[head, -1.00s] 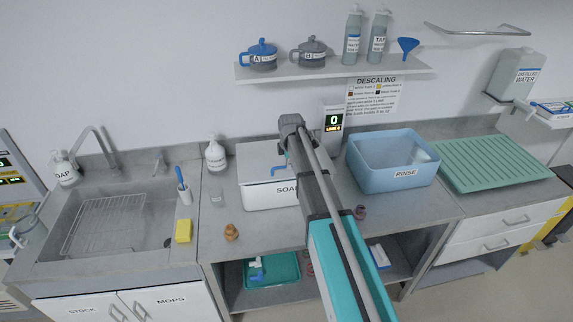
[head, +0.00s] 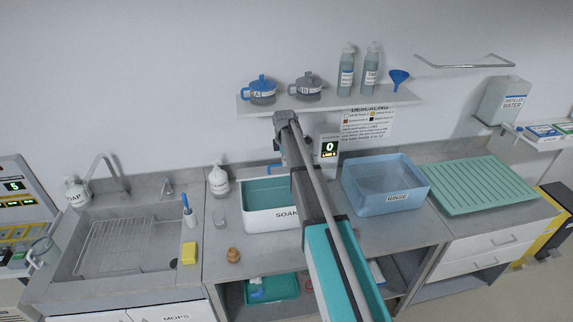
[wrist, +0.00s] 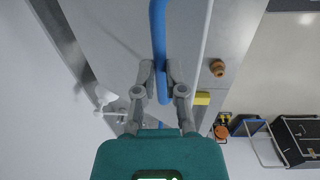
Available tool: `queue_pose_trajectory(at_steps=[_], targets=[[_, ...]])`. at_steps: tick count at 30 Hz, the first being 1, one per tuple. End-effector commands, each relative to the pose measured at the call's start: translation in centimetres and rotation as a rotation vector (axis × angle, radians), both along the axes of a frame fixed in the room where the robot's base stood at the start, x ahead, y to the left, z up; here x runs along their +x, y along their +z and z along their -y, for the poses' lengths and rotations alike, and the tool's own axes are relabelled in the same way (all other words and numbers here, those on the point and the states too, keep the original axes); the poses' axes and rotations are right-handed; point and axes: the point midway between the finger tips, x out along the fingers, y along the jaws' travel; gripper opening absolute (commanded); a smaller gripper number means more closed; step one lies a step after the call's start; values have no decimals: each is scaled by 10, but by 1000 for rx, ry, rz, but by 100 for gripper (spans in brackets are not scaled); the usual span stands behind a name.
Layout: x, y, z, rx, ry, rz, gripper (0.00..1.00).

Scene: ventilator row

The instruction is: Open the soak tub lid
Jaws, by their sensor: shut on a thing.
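The soak tub (head: 258,218) is a white tub on the counter, marked "SOA…", with the rest of its label hidden by my arm. Its top is open in the head view, and teal liquid (head: 266,190) shows inside. The lid (wrist: 110,35) shows in the wrist view as a broad pale grey panel, with a blue bar handle (wrist: 158,30) along it. My gripper (wrist: 162,82) is shut on this handle.
The blue rinse tub (head: 388,190) stands right of my arm, with a green draining mat (head: 478,186) beyond. A shelf (head: 330,103) runs above.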

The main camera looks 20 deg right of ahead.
Motion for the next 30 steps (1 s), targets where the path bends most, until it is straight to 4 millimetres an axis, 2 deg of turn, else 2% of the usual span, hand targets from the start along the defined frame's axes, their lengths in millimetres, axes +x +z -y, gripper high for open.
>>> queue_pose_trajectory(at_steps=[1,7,23,24,30], targets=[[12,8,0,3,0,11,0],[22,16,2,4,-1,11,0],[26,18,4,4,-3,11,0],[26,18,4,3,-3,11,17],[25,18,4,3,-4,11,51]])
